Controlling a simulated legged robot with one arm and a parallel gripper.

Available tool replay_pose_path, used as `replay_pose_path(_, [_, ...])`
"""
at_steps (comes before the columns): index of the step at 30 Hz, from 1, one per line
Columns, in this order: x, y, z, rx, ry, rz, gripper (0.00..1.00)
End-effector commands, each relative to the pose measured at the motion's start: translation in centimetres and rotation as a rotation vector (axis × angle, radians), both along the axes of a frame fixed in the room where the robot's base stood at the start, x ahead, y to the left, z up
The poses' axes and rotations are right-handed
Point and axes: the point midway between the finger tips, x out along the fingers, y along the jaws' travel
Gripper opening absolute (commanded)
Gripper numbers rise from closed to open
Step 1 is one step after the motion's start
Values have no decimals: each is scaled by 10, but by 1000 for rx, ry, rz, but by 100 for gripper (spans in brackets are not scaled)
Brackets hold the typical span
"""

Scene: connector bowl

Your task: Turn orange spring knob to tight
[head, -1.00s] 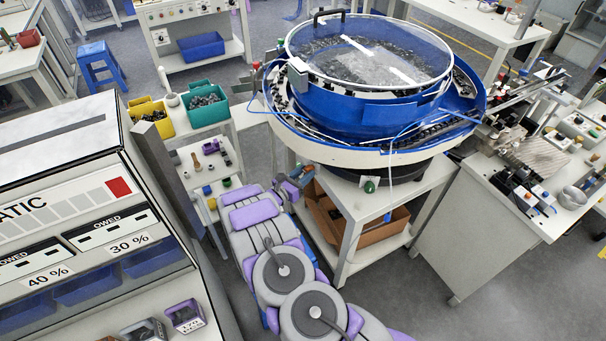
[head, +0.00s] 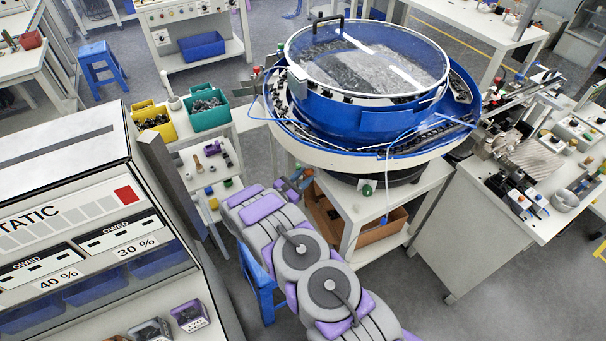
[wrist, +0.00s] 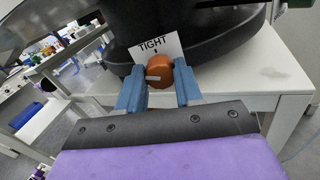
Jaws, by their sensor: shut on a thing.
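The orange knob (wrist: 160,72) shows in the wrist view, below the black base of the bowl feeder. It carries a pale pointer mark facing left. A white card (wrist: 157,47) reading TIGHT stands just above it, with a short dark tick at its lower edge. The pointer is not in line with the tick. My gripper (wrist: 160,86) has one blue finger on each side of the knob and is shut on it. In the head view my gripper (head: 296,180) is at the left of the feeder base; the knob cannot be made out there.
The blue bowl feeder (head: 365,125) stands on a white table (head: 350,205) with a cardboard box (head: 375,233) on its lower shelf. A grey dispenser cabinet (head: 60,160) is at left. A blue stool (head: 258,290) is beside my arm.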

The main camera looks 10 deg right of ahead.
Motion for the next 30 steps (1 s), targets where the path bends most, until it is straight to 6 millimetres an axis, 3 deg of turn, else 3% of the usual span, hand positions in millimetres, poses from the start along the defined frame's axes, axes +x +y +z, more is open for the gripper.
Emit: replay_pose_path(30, [-1, -1, -5, 545, -702, 2, 4])
